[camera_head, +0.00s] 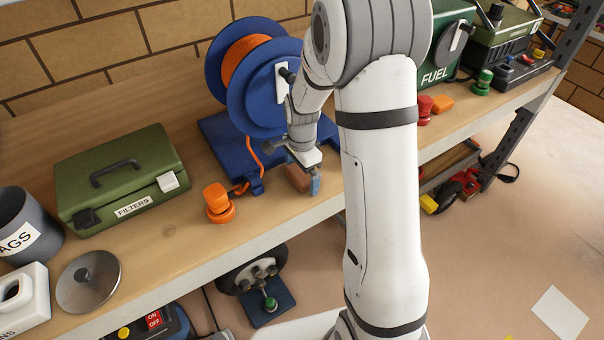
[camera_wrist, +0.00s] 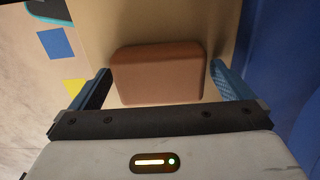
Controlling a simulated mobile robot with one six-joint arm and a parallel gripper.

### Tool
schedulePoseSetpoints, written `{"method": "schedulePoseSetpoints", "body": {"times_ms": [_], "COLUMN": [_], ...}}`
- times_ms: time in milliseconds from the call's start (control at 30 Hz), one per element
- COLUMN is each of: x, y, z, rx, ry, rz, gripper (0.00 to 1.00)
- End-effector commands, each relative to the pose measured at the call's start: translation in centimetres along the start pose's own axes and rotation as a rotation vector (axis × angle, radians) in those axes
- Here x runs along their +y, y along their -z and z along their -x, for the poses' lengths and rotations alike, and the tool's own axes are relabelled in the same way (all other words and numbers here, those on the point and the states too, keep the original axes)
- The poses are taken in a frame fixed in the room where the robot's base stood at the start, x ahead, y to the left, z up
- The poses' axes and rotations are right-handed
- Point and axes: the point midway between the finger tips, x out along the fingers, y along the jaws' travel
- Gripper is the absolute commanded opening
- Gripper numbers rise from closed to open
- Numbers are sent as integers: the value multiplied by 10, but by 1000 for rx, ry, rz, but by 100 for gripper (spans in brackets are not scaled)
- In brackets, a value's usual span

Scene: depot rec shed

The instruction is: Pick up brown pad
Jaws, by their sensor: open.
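The brown pad (camera_wrist: 157,74) is a rounded block lying on the wooden shelf, seen in the middle of the wrist view. It also shows in the head view (camera_head: 298,178), partly hidden by my gripper. My gripper (camera_wrist: 160,85) is open, with one blue finger on each side of the pad. Small gaps show between the fingers and the pad in the wrist view. In the head view my gripper (camera_head: 304,178) is low over the shelf, near its front edge.
A blue reel (camera_head: 258,75) with orange hose stands close behind my gripper, its blue base (camera_head: 222,140) beside the pad. An orange knob (camera_head: 218,203) and a green FILTERS case (camera_head: 117,178) are to the left. Red (camera_head: 424,108) and orange pieces lie to the right.

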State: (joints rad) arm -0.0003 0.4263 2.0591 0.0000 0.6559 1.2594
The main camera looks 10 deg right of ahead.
Motion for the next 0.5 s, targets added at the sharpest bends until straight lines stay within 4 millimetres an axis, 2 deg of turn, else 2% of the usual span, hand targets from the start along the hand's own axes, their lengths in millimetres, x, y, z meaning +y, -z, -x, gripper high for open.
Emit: {"method": "schedulePoseSetpoints", "body": {"times_ms": [133, 500], "x": [0, 0], "y": [0, -1], "z": [0, 0], "rx": [0, 0], "ry": [0, 0], "rz": [1, 2], "gripper": [100, 70]}}
